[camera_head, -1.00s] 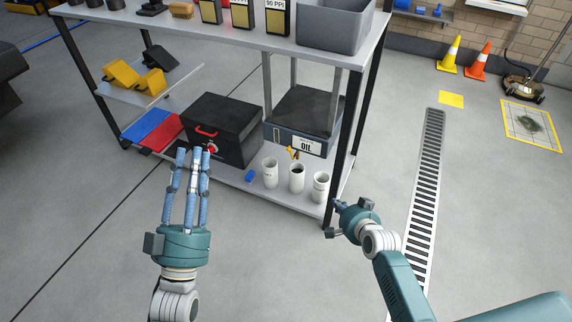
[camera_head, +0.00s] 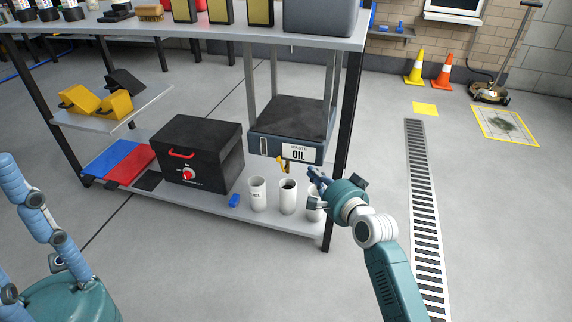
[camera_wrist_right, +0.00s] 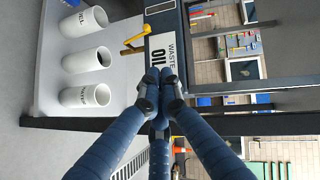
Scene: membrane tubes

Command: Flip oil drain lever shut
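The yellow drain lever (camera_head: 284,164) sits at the front lower edge of the waste oil container (camera_head: 262,145), on the lower shelf. It stands above the middle white cup (camera_head: 288,197) and is tilted. In the right wrist view the lever (camera_wrist_right: 136,41) sticks out beside the WASTE OIL label (camera_wrist_right: 163,55). My right gripper (camera_head: 313,180) is just right of the lever, apart from it, above the right cup. In the wrist view its fingertips (camera_wrist_right: 160,88) are drawn together with nothing seen between them.
White cups stand left (camera_head: 257,195) and right (camera_head: 314,209) of the middle one. A black box with a red knob (camera_head: 198,150) and a small blue block (camera_head: 234,201) are to the left. The black rack post (camera_head: 338,140) stands close to my right gripper.

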